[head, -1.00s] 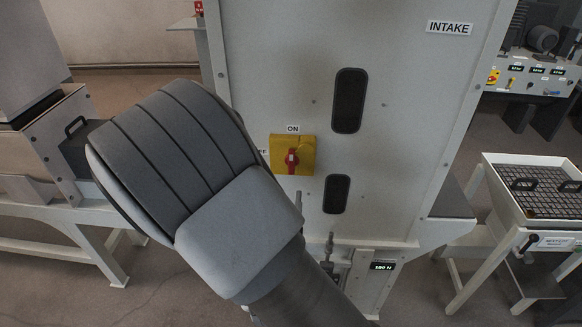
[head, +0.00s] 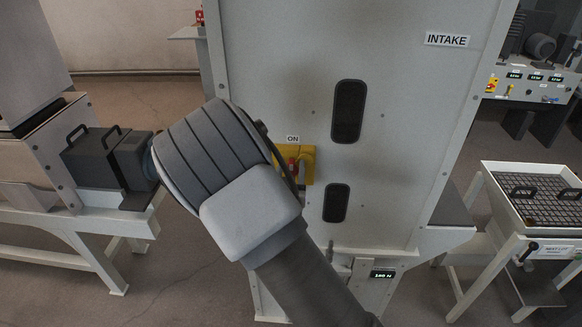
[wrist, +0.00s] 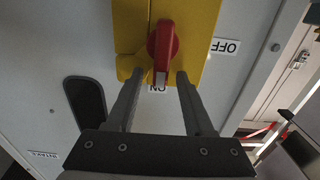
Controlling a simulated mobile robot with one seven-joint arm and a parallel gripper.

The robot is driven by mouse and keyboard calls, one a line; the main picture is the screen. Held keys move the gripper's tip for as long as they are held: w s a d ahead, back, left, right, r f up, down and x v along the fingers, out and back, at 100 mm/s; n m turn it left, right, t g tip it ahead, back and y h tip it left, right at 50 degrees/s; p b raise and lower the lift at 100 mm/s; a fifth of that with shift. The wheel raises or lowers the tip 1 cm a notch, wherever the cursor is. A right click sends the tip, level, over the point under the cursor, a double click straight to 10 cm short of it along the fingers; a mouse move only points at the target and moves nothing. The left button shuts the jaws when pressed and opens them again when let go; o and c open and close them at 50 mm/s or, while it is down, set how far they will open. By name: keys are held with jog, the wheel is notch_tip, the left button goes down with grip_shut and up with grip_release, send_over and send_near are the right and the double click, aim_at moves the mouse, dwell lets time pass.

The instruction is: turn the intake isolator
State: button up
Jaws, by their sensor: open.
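The intake isolator is a yellow plate (head: 308,165) with a red rotary handle (head: 292,164) on the pale INTAKE cabinet. In the head view my arm covers its left part. In the wrist view the yellow plate (wrist: 210,20) and the red handle (wrist: 162,50) show clearly. The handle's pale-tipped end points at the ON label (wrist: 157,88); the OFF label (wrist: 225,46) is to the right. My gripper (wrist: 155,76) is open, its two fingers on either side of the handle's pointer end. I cannot tell whether they touch it. My gripper is hidden in the head view.
The cabinet (head: 410,130) has dark oval windows (head: 348,110) beside the isolator. A display box (head: 383,275) is below. A grey handled box (head: 105,157) stands on a bench at left. A grid-topped stand (head: 540,195) is at right, with open floor between.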

grip_shut()
dwell(0.5)
jog(key=n, duration=0.1)
jog(key=a+n+b, duration=0.1)
jog(key=n, duration=0.1)
jog(key=n+b, duration=0.1)
jog(key=n, duration=0.1)
jog(key=shift+a+f, duration=0.25)
jog(key=shift+a, duration=0.1)
jog(key=shift+a+f+n, duration=0.3)
jog(key=shift+f+n, duration=0.2)
jog(key=shift+n, duration=1.65)
jog(key=shift+a+f+n, duration=0.3)
jog(key=shift+f+n, duration=0.2)
jog(key=shift+n, duration=1.7)
jog(key=shift+a+f+n, duration=0.3)
jog(key=shift+f+n, duration=0.2)
jog(key=shift+n, duration=1.65)
